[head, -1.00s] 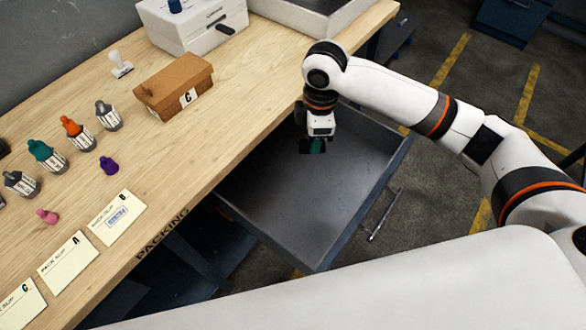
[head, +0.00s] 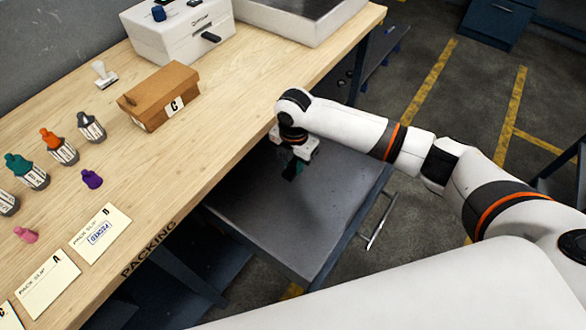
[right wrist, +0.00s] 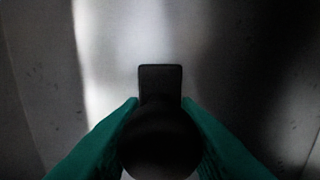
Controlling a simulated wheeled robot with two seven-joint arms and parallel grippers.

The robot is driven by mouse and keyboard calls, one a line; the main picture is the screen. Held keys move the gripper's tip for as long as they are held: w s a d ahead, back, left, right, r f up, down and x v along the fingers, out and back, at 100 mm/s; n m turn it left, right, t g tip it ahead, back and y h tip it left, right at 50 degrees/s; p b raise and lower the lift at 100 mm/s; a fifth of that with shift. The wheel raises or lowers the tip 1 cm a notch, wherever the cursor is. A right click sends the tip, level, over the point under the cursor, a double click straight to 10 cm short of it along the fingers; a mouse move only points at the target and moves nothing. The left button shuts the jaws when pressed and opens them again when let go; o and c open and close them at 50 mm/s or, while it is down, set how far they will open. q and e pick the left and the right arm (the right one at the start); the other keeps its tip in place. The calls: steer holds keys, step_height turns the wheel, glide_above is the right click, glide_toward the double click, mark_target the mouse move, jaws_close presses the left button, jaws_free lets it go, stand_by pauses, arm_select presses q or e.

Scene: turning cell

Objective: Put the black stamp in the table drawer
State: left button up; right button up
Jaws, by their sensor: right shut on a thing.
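The black stamp (right wrist: 160,142) is held upright between the green fingers of my right gripper (right wrist: 160,112); its round end is nearest the wrist camera. In the head view, my right gripper (head: 294,165) is over the back part of the open table drawer (head: 285,215), near the table edge, with the dark stamp (head: 291,173) pointing down. I cannot tell whether the stamp touches the drawer floor. The drawer looks empty apart from this. My left gripper is out of view.
The wooden table (head: 220,110) carries a brown box (head: 158,98), a white-handled stamp (head: 104,74), several ink bottles (head: 62,150), a purple cap (head: 91,179) and paper slips (head: 100,232). The drawer's front handle (head: 380,222) faces the floor on the right.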

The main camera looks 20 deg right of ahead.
mark_target(294, 170)
steer(key=shift+f, duration=1.8)
steer(key=shift+f, duration=0.1)
steer(key=o, duration=0.8)
step_height(294, 170, up, 12)
steer(key=shift+r, duration=0.15)
